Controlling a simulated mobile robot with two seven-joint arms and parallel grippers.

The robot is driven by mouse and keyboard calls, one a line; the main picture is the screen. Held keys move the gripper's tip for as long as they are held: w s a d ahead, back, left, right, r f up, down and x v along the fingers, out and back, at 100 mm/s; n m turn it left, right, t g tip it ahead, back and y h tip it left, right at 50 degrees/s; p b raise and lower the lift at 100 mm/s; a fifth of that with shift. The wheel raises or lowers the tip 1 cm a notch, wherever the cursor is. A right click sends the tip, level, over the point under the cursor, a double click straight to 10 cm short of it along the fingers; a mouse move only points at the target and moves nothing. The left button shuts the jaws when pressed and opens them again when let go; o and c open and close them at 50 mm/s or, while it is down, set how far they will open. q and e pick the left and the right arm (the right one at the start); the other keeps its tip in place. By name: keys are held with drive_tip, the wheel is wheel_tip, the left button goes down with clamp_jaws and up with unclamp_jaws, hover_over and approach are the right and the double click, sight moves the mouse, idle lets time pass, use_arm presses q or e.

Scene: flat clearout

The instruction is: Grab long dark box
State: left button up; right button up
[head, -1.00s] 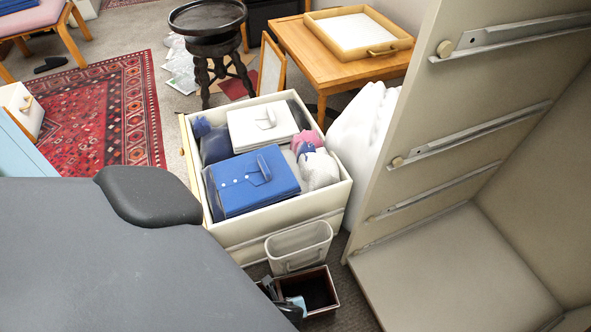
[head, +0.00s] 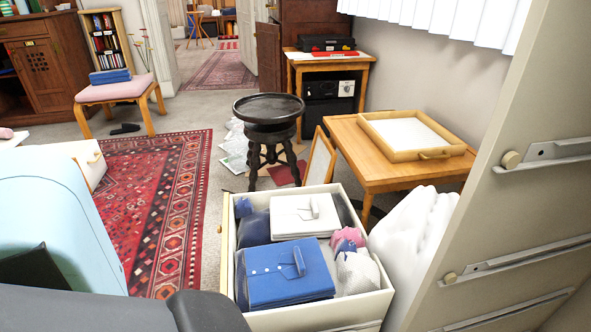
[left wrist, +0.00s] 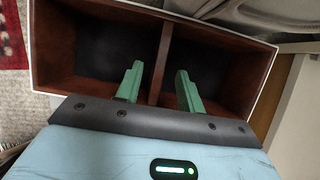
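The long dark box (left wrist: 100,50) fills the upper part of the left wrist view. It has a brown inside, a pale rim and two compartments parted by a thin divider. Both compartments look empty where I can see into them. My left gripper (left wrist: 159,69) is open at the box. Its two green fingers stand apart, one on each side of the divider, with a gap to it on both sides. How deep the fingertips reach is hard to tell. Neither the box nor my left gripper shows in the head view. My right gripper is in neither view.
In the head view, a white drawer (head: 231,222) holds folded clothes. A tall cabinet (head: 500,215) stands at right, with a white bag (head: 412,235) between them. A dark round stool (head: 268,108) and a wooden table (head: 350,145) stand behind. The red rug (head: 165,200) is mostly clear.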

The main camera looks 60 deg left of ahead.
use_arm(q)
drive_tip(key=b+x, duration=0.2)
drive_tip(key=x, duration=0.2)
drive_tip(key=shift+r, duration=0.15)
idle(0.4)
drive_tip(key=shift+f, duration=0.25)
drive_tip(key=shift+c, duration=0.6)
clamp_jaws()
